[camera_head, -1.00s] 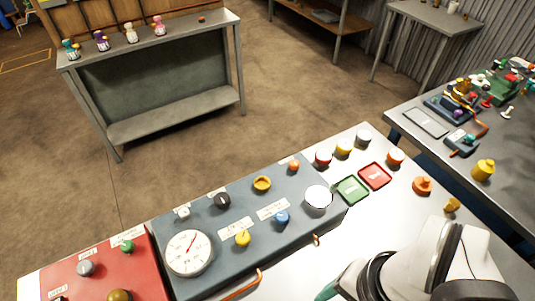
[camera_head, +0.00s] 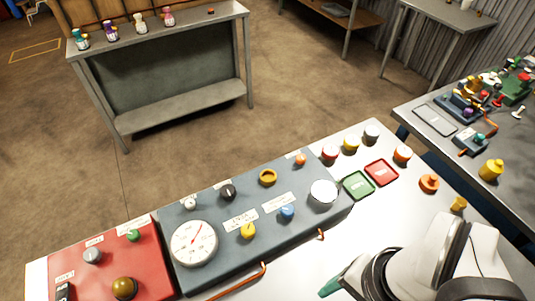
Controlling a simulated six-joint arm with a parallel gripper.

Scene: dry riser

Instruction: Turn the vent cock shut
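A grey-blue panel (camera_head: 232,258) on the white bench carries several knobs and a round white dial gauge (camera_head: 194,243). A yellow knob (camera_head: 248,231) and a blue knob (camera_head: 287,212) sit beside white labels. Behind them are a white knob (camera_head: 190,203), a black knob (camera_head: 228,192), a yellow ring-shaped knob (camera_head: 268,177) and a small orange knob (camera_head: 300,160). The labels are too small to read, so I cannot tell which is the vent cock. My gripper (camera_head: 331,287) is at the bottom, right of the panel, mostly hidden by my arm; only a teal tip shows, apart from the knobs.
A red panel (camera_head: 105,262) with knobs adjoins at the left. A copper-coloured pipe (camera_head: 240,281) runs along the panel's front. Green (camera_head: 358,185) and red (camera_head: 382,172) trays and several coloured caps lie on the bench at right. A cluttered side table (camera_head: 428,136) stands beyond.

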